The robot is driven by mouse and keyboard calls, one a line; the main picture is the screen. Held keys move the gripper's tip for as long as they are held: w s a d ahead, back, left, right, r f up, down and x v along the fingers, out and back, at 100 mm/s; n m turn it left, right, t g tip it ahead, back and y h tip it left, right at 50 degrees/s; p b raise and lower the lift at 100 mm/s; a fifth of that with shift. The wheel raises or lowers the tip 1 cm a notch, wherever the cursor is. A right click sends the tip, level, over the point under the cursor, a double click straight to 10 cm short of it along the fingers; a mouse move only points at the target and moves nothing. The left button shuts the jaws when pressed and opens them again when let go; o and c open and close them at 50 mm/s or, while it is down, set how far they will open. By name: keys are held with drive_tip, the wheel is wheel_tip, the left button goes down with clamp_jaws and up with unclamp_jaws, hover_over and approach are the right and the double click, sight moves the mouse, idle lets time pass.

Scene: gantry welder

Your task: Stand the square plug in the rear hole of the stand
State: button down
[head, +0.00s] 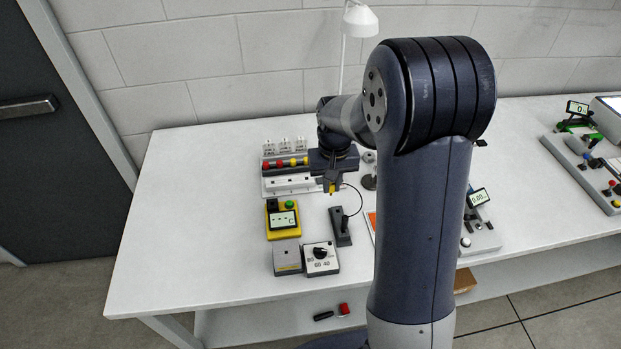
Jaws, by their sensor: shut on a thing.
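My gripper (331,187) hangs over the right end of a white slotted strip, pointing down. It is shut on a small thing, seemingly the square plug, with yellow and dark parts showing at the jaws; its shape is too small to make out. I cannot tell whether the thing touches anything below. A dark narrow block (341,228) with a black upright part stands nearer on the table, and a thin black cable curves between it and the gripper area. I cannot tell for certain which fixture is the stand, and its rear hole is not discernible.
A yellow box with a display (283,219), a grey box (287,257) and a dial box (320,258) stand nearer. My arm hides the table's middle. The left tabletop (190,220) is clear.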

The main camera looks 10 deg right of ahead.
drive_tip(key=shift+s+d+f+b, duration=0.1)
drive_tip(key=shift+d+f+b, duration=0.25)
drive_tip(key=shift+f+b, duration=0.45)
drive_tip(key=shift+s+d+f+b, duration=0.15)
drive_tip(key=shift+d+f+b, duration=0.25)
drive_tip(key=shift+f, duration=0.65)
drive_tip(key=shift+s+d+f+b, duration=0.1)
drive_tip(key=shift+d+f+b, duration=0.2)
drive_tip(key=shift+f+b, duration=0.5)
drive_tip(key=shift+f+b, duration=0.7)
drive_tip(key=shift+f, duration=0.55)
drive_tip(key=c, duration=1.3)
unclamp_jaws()
drive_tip(key=shift+r, duration=0.1)
wheel_tip(320, 180, up, 11)
drive_tip(key=shift+f, duration=0.15)
